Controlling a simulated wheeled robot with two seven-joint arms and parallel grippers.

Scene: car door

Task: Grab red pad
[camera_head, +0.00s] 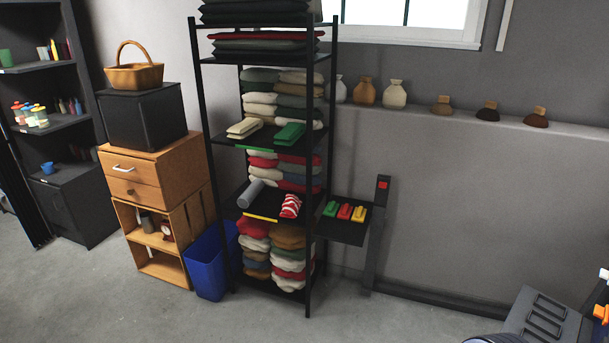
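A small red pad (345,211) lies on a dark side tray (340,233) that sticks out to the right of the black shelf rack. It sits between a green pad (331,208) on its left and a yellow pad (359,214) on its right. The three look alike in shape, with a raised top part. Neither of my grippers shows in the head view.
The black rack (202,130) holds folded cloths, a grey roll (250,194) and a red-and-white striped cloth (291,206). A dark post (376,235) stands right of the tray. A blue bin (206,265) stands left of the rack. The floor in front is clear.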

